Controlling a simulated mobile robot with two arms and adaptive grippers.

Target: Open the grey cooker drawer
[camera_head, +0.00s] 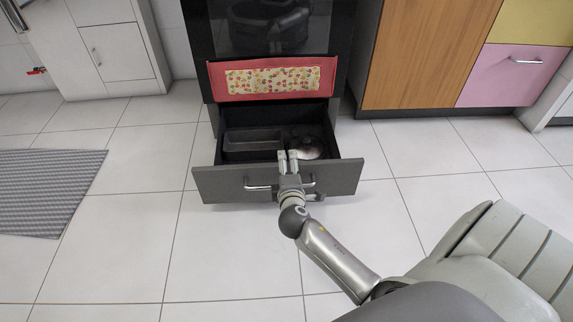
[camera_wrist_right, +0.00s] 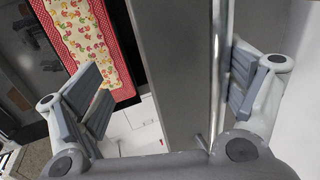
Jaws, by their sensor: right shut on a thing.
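The grey cooker drawer (camera_head: 220,184) is pulled out beneath the dark cooker in the head view, and its inside shows. Its curved metal handle (camera_head: 258,187) is on the front panel. My right gripper (camera_head: 288,160) is at the middle of that front, its fingers reaching over the top edge. In the right wrist view, the grey drawer front (camera_wrist_right: 170,60) and the handle bar (camera_wrist_right: 217,70) lie between the fingers of my right gripper (camera_wrist_right: 170,90). The bar is close beside the right-hand finger. My left gripper is out of view.
Dark trays (camera_head: 252,141) and a round shiny pan-like item (camera_head: 308,148) lie in the drawer. A red patterned cloth (camera_head: 215,80) hangs on the cooker above. Wooden and pink cabinets (camera_head: 500,82) stand right. A grey mat (camera_head: 45,185) lies left. Tiled floor around is clear.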

